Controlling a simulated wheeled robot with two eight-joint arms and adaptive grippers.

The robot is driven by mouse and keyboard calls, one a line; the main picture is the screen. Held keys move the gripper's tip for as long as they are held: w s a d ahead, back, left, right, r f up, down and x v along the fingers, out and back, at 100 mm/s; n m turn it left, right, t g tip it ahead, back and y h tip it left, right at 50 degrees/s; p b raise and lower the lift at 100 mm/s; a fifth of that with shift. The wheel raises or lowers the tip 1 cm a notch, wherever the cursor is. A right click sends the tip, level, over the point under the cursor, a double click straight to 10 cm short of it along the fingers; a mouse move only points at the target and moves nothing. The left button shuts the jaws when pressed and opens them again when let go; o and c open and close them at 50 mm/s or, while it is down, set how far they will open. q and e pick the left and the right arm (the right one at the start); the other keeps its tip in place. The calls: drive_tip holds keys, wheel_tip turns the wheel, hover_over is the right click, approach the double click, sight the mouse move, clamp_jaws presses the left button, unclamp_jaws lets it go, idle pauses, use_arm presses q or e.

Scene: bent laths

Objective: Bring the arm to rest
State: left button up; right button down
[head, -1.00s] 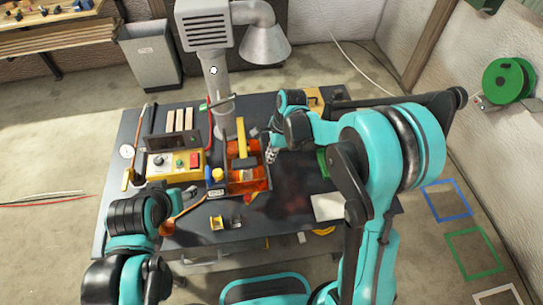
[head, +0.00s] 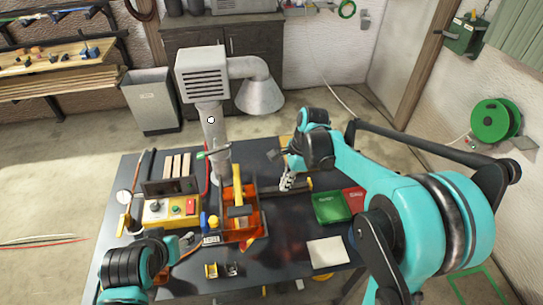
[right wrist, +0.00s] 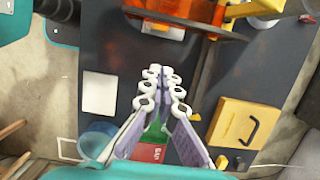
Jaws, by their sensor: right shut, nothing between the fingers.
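My right gripper (head: 287,181) hangs above the dark workbench (head: 285,225), to the right of the orange tray with the yellow bar. In the right wrist view its fingers (right wrist: 160,76) meet near the tips with nothing between them. My left arm (head: 145,270) shows at the lower left of the head view. Its gripper cannot be made out.
The orange tray (head: 257,215) stands mid-bench. A green bin (head: 331,208) and a red bin (head: 356,198) stand right of my right gripper. A white sheet (head: 327,252) lies in front. A fume duct (head: 211,130) rises behind. A yellow case (right wrist: 238,122) shows in the wrist view.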

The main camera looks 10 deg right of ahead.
drive_tip(key=shift+a, duration=0.1)
drive_tip(key=s+d+f+n+t+h+b, duration=0.1)
drive_tip(key=s+d+f+n+t+b, duration=0.1)
drive_tip(key=s+n+b, duration=0.3)
drive_tip(key=s+d+f+n+t+h+b, duration=0.1)
drive_tip(key=s+n+t+b, duration=0.3)
drive_tip(key=s+n, duration=0.7)
drive_tip(key=shift+s+d+f+n+t+h+b, duration=0.4)
drive_tip(key=shift+d+f+n+t, duration=0.25)
drive_tip(key=shift+n, duration=0.35)
